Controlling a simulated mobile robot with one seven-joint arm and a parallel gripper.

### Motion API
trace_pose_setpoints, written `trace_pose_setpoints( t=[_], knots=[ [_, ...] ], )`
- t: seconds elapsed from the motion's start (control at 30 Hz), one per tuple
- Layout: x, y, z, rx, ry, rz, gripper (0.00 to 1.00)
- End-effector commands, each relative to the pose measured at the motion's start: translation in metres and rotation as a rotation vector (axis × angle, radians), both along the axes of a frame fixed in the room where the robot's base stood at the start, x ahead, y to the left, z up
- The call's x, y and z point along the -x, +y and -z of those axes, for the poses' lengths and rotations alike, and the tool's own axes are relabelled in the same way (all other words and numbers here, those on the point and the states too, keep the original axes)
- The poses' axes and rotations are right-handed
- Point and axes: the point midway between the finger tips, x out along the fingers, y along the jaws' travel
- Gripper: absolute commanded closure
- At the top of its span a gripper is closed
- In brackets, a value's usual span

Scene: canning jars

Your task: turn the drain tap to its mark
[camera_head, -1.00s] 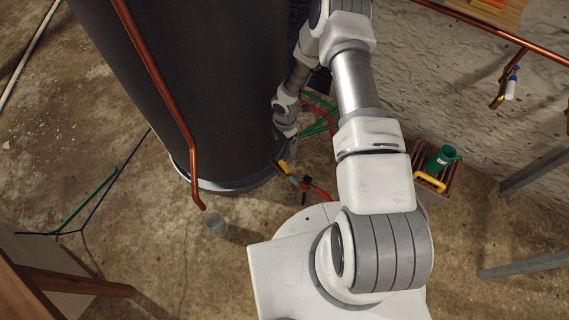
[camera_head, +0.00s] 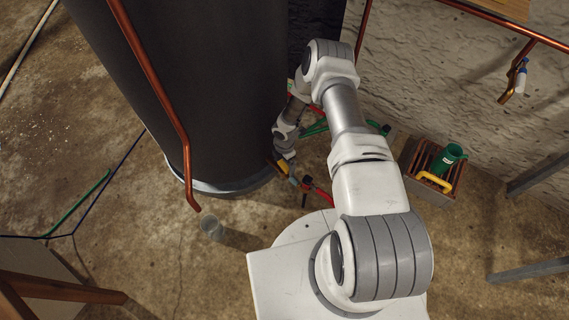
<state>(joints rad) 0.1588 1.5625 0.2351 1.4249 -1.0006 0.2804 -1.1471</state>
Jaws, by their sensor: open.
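The drain tap (camera_head: 293,177) sits low at the right foot of the big dark tank (camera_head: 190,90). It is small in view, with a yellow part and a short red piece (camera_head: 318,190) running off to the right. My gripper (camera_head: 284,161) points down right at the tap's yellow part. It is open. The fingers are small and partly overlap the tap, so I cannot tell whether they touch it or stand around its handle. I cannot make out the tap's mark.
A slatted crate (camera_head: 408,160) with a green can (camera_head: 445,160) and a yellow handle stands right of my arm. A clear cup (camera_head: 211,227) stands on the floor before the tank. A copper pipe (camera_head: 160,90) runs down the tank front. Green hose lies behind my wrist.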

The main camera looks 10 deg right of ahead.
Motion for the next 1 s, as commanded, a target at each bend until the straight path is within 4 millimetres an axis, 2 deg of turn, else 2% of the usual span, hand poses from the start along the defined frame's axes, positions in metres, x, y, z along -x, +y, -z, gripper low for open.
trace_pose_setpoints(
  t=[0.13,0.53,0.77,1.0],
  knots=[
    [0.0,0.0,-0.0004,0.0,0.0,0.0,0.02],
    [0.0001,0.0,-0.0005,0.0,0.0,0.0,0.74],
    [0.0002,0.0,-0.0006,0.0,0.001,0.017,0.75],
    [0.0003,0.0003,-0.0008,0.001,0.001,0.117,0.75]
  ],
)
